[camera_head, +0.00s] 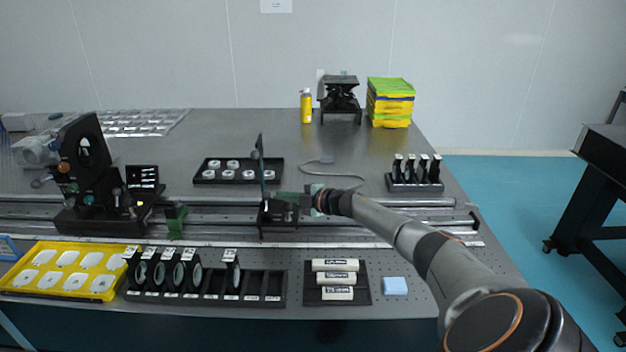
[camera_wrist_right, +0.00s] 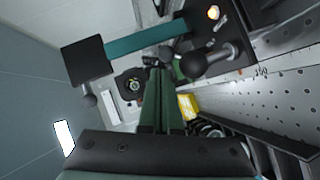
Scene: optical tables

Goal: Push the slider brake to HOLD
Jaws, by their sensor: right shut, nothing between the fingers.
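A black slider (camera_head: 277,217) sits on the long rail (camera_head: 360,219) in the middle of the table and carries an upright thin plate (camera_head: 262,165). In the right wrist view, the teal plate (camera_wrist_right: 145,40) and a black ball knob (camera_wrist_right: 193,66) on a short rod show close to the fingers. I cannot tell which part is the brake or read a HOLD mark. My right gripper (camera_head: 291,198) is at the slider's right side, its green fingers (camera_wrist_right: 160,98) shut and empty. Whether they touch the slider is unclear. My left gripper is not in view.
A black mount with a round opening (camera_head: 84,150) and a small green-based holder (camera_head: 176,222) stand left on the rail. A lens rack (camera_head: 205,289), yellow tray (camera_head: 65,270) and labelled blocks (camera_head: 335,278) lie in front. A dark tray (camera_head: 240,181) and post holder (camera_head: 415,185) sit behind.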

